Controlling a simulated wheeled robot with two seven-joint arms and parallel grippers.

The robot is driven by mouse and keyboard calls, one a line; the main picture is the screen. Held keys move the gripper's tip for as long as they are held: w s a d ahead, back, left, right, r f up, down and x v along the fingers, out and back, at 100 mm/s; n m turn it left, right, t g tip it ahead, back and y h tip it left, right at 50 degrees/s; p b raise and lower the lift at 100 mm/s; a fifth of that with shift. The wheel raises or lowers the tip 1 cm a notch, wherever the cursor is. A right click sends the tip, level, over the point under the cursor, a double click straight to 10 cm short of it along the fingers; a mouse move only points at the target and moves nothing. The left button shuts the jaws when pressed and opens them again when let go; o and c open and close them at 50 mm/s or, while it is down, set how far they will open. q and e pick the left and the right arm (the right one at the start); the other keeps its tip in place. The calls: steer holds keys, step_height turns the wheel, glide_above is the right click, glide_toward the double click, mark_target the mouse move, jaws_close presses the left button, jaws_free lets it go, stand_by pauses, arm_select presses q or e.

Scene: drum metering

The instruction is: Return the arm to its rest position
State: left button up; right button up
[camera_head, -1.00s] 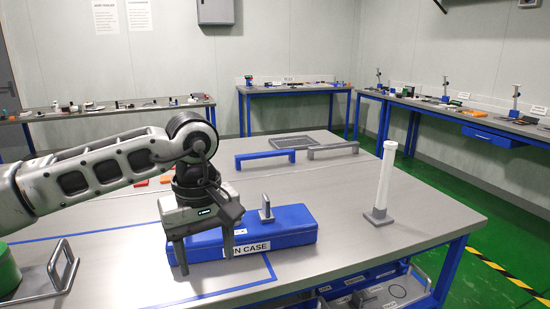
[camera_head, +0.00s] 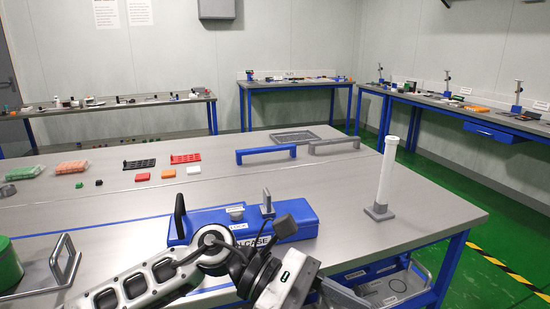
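My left arm comes in from the lower left, and my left gripper (camera_head: 345,293) is low at the bottom edge, in front of the blue case. Its fingers are foreshortened and partly cut off by the frame, so I cannot tell whether they are open; I see nothing held. The blue case (camera_head: 304,231) lies on the table, with its front label partly hidden behind my arm. A black upright handle (camera_head: 180,214), a round grey knob (camera_head: 235,212) and a grey upright tab (camera_head: 267,204) show on it. My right gripper is not in view.
A white cylinder (camera_head: 387,172) stands on a grey base at the table's right. A green drum (camera_head: 8,265) and a grey wire handle (camera_head: 63,262) are at the left. Blue (camera_head: 265,153) and grey (camera_head: 334,146) bar handles stand farther back. Small coloured parts lie back left.

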arm_select(q)
steer(key=w+a+r+n+t+h, duration=0.1)
steer(key=w+r+n+t+h, duration=0.25)
steer(key=n+t+h, duration=1.1)
steer(key=w+a+f+n+t+y, duration=0.2)
steer(key=a+f+n+t+y, duration=0.3)
steer(key=n, duration=0.6)
steer(key=w+a+f+n+t+y, duration=0.2)
steer(key=w+n+t+y, duration=0.1)
steer(key=n+y, duration=0.65)
steer(key=s+a+f+n+y, duration=0.2)
steer(key=a+f+n+y, duration=0.45)
steer(key=f+n, duration=0.5)
steer(key=s+a+f+n+g+y, duration=0.2)
steer(key=s+a+f+n+g, duration=0.1)
steer(key=s+a+f+n, duration=0.1)
steer(key=s+a+f+n+g+y, duration=0.2)
steer(key=s+a+f+n+g, duration=0.1)
steer(key=s+f, duration=0.4)
step_height(320, 180, down, 2)
steer(key=a+n, duration=0.1)
steer(key=n, duration=0.1)
steer(key=shift+a+f+n, duration=0.25)
steer(key=shift+a+n, duration=0.05)
steer(key=shift+n, duration=0.05)
steer(key=shift+s, duration=0.1)
